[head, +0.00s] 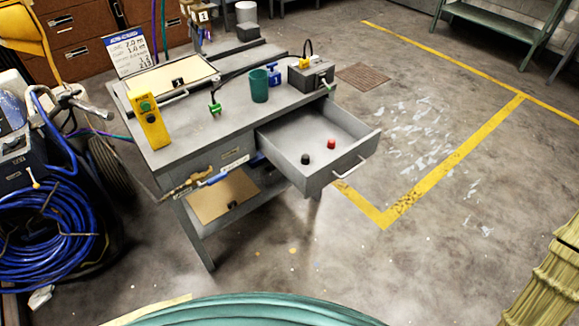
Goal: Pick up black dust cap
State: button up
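The black dust cap (306,159) is a small dark piece lying on the floor of the open drawer (318,140), toward its front left. A small red cap (331,144) lies to its right and a little farther back, apart from it. The drawer is pulled out from the right part of the grey workbench (190,146), and its pull handle (347,168) is on the front panel. Nothing covers the black cap. My gripper is not in view.
On the bench top stand a yellow control box (151,123), a green cup (259,86) and a grey box (311,76). Coiled blue hose (45,235) and a wheeled machine are at left. Floor in front of and right of the drawer is clear, with yellow lines (455,155).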

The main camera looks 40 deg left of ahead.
aim_at(305, 157)
jog(key=k, duration=0.6)
jog(key=u, duration=1.15)
jog(key=i, duration=0.35)
jog(key=u, duration=0.05)
